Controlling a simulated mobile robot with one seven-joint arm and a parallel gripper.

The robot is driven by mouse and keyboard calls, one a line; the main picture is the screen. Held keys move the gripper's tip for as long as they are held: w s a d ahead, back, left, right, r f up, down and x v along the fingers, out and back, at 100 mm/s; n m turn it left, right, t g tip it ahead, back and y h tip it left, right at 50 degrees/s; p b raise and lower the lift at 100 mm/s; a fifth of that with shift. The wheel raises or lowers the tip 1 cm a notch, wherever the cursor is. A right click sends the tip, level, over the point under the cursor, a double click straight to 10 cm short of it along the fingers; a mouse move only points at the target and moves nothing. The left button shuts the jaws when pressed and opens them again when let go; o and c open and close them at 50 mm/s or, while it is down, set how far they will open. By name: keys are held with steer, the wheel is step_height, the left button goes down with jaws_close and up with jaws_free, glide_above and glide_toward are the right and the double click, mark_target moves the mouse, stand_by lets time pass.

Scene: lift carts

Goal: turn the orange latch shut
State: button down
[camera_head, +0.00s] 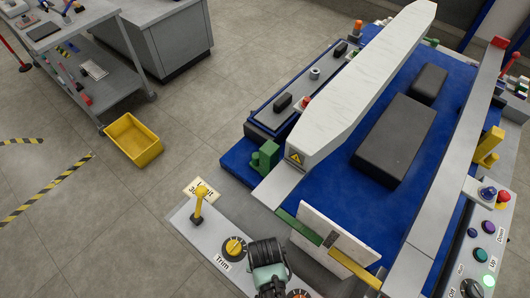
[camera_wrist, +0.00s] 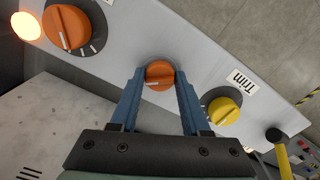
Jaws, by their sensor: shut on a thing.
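A small round orange knob (camera_wrist: 158,76), which I take to be the orange latch, sits on the pale grey panel. A white mark shows on its face. My gripper (camera_wrist: 161,82) is shut on it, with one blue finger on each side in the wrist view. In the head view my gripper (camera_head: 268,281) reaches over the panel at the bottom edge, and the latch is hidden behind it.
A yellow Trim knob (camera_wrist: 223,110) is close beside my right finger; it also shows in the head view (camera_head: 234,248). A yellow lever (camera_head: 200,203) stands beyond it. A larger orange dial (camera_wrist: 68,28) and a glowing lamp (camera_wrist: 26,26) are left. An upright plate (camera_head: 318,232) is nearby.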

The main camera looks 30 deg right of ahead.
steer(key=n+p, duration=0.2)
steer(key=n, duration=0.3)
steer(key=shift+r+n, duration=0.1)
steer(key=shift+n, duration=0.2)
steer(key=n+p, duration=0.1)
steer(key=n, duration=0.3)
steer(key=shift+n, duration=0.4)
steer(key=shift+c, duration=1.9)
jaws_free()
step_height(320, 180, up, 13)
